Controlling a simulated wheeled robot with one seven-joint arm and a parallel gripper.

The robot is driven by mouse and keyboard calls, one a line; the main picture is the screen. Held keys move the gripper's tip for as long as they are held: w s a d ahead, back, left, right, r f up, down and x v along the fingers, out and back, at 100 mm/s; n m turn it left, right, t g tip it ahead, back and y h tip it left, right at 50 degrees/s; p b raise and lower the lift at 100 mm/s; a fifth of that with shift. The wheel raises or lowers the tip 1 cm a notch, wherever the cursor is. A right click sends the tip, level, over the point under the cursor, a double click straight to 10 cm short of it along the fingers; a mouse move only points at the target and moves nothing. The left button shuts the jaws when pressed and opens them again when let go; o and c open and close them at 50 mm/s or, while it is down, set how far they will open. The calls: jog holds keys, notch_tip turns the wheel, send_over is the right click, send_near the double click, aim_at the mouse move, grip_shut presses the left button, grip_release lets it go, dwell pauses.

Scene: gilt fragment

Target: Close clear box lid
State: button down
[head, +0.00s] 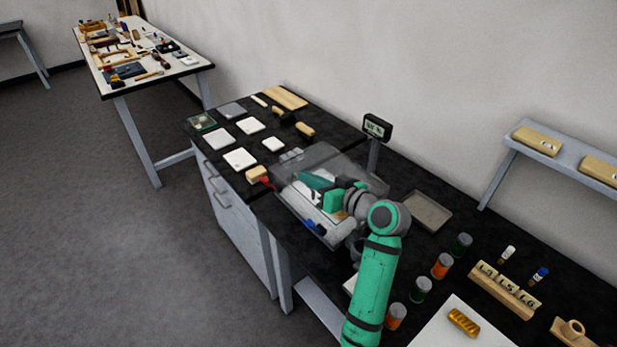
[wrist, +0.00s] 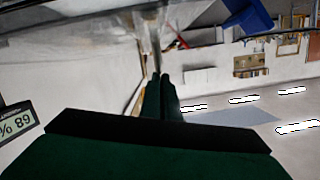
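The clear box (head: 291,200) stands on the black bench in the head view, with white and blue items showing inside. A translucent panel that looks like its lid (head: 335,160) is raised at the back of the box. My gripper (head: 303,178) is over the box, in front of that panel, pointing left. In the wrist view my gripper's dark green fingers (wrist: 162,88) are close together with nothing visible between them. A see-through surface lies near the fingertips there; I cannot tell whether they touch it.
A small display (head: 376,127) stands on a post behind the box. A shallow grey tray (head: 428,211) lies to the right. Several jars and a numbered wooden block (head: 505,290) are further right. White tiles (head: 240,159) and a red-tipped wooden-handled tool (head: 258,175) lie to the left.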

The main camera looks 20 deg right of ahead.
jog(key=shift+a+f, duration=0.15)
jog(key=shift+f, duration=0.35)
jog(key=shift+r, duration=0.1)
jog(key=r, duration=0.1)
jog(key=d+r, duration=0.1)
jog(key=r, duration=0.2)
jog(key=shift+d+r, duration=0.25)
jog(key=shift+r, duration=0.15)
jog(key=v, duration=0.9)
jog(key=shift+s, duration=0.35)
